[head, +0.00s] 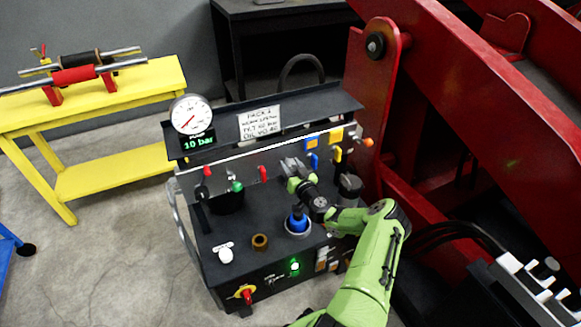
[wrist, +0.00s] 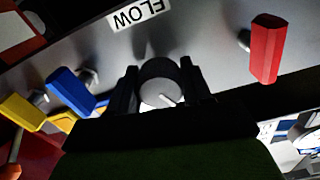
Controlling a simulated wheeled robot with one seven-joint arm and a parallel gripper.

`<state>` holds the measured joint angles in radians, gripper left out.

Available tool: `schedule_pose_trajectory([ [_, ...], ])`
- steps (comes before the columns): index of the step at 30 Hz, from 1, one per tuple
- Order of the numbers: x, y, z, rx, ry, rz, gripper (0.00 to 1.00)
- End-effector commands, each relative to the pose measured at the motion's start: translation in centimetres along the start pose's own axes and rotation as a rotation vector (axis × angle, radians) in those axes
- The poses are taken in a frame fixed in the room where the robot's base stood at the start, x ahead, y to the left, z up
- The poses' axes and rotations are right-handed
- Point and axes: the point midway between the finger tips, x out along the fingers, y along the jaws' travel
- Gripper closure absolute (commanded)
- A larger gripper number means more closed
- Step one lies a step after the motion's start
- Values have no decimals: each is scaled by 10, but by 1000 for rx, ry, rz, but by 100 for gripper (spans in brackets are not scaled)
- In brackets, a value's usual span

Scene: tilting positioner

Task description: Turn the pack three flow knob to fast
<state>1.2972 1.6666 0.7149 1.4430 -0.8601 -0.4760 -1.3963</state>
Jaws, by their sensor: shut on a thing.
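The flow knob (wrist: 160,84) is a round grey dial with a pale face and a pointer line, under an upside-down white FLOW label (wrist: 139,14) in the wrist view. My gripper (wrist: 163,88) has one dark finger on each side of the knob and is shut on it. Any speed marks around the knob cannot be made out.
A red lever (wrist: 265,50) stands to one side of the knob, and blue (wrist: 71,90) and yellow (wrist: 22,112) levers to the other. A gauge (head: 191,114) sits above a 10 bar display (head: 199,142). A blue-topped filler (head: 298,222) rises below my arm.

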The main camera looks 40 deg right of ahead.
Motion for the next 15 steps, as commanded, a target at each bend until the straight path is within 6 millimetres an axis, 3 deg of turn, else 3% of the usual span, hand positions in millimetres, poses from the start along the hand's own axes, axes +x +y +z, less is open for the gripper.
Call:
schedule_pose_trajectory([
  [15,0,0,1,384,-2,-1,81],
])
